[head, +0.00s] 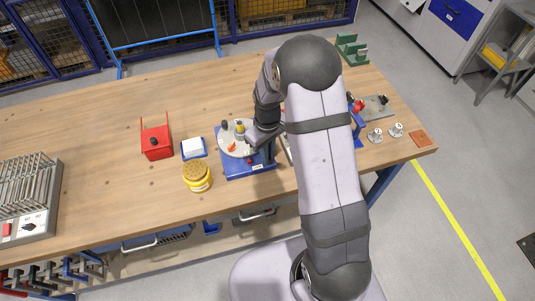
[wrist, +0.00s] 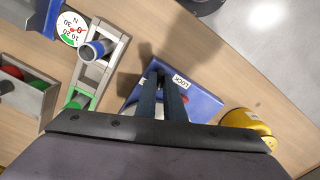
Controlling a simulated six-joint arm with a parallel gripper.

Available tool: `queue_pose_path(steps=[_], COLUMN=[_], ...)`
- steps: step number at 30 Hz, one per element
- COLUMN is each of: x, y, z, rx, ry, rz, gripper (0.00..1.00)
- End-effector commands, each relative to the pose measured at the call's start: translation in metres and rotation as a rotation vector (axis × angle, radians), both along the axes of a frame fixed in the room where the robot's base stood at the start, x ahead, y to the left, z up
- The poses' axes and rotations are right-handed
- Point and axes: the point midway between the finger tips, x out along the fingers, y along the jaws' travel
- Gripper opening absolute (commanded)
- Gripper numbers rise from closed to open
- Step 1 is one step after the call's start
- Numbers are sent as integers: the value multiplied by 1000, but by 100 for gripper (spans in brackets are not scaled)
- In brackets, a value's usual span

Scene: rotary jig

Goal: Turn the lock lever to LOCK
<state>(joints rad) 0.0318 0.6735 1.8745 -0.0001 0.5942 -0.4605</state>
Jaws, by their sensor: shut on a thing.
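The rotary jig is a blue base (head: 235,170) with a pale round plate (head: 226,136) that carries dark knobs and an orange mark. In the wrist view the blue base (wrist: 205,103) shows a white LOCK label (wrist: 181,82) just right of my fingertips. My gripper (wrist: 159,72) reaches down over the base, its two dark fingers close together. It is shut on a small dark part between the tips, which I take for the lock lever; the fingers hide most of it. In the head view my gripper (head: 268,146) is at the jig's right side, partly hidden by my arm.
Left of the jig are a yellow round container (head: 197,178), a white block in a blue tray (head: 193,148) and a red holder (head: 155,138). A grey slotted rack (head: 32,195) stands far left. Gauges and fixtures crowd the right, with a dial (wrist: 70,28) in the wrist view.

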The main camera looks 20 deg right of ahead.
Motion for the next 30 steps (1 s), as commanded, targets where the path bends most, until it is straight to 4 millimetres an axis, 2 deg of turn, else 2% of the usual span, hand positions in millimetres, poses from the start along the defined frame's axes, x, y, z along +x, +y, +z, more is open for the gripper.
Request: queue_pose_path(steps=[30], x=[2], y=[0], z=[1], rx=[-1], ry=[-4], rz=[940], gripper=[0])
